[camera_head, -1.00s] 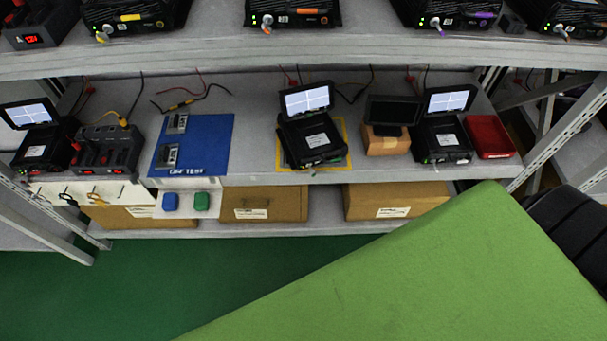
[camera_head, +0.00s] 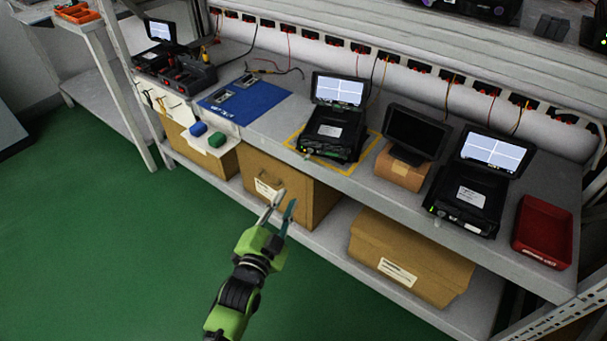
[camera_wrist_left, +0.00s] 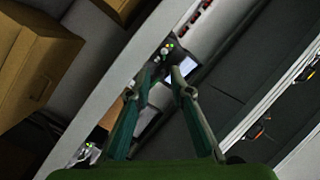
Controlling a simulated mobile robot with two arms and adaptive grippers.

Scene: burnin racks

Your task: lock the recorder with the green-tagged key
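A black recorder (camera_head: 335,130) with a raised lit screen sits on a yellow-framed mat in mid-shelf. A second recorder (camera_head: 468,195) with a lit screen stands farther right. A third lit screen (camera_head: 159,31) shows at the far left. Small dark and orange-handled items (camera_head: 160,103) hang on a white panel at the left; I cannot make out a green tag or which is a key. My left gripper (camera_head: 282,201) is open and empty, in front of the lower cardboard boxes. Its fingers (camera_wrist_left: 162,72) are apart in the left wrist view, with a lit device beyond them. My right gripper is not in view.
A blue mat (camera_head: 262,97) holds small metal parts. A dark monitor (camera_head: 415,135) and red tray (camera_head: 543,232) stand to the right. Cardboard boxes (camera_head: 411,255) fill the lower shelf. Green floor (camera_head: 110,250) is clear at left.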

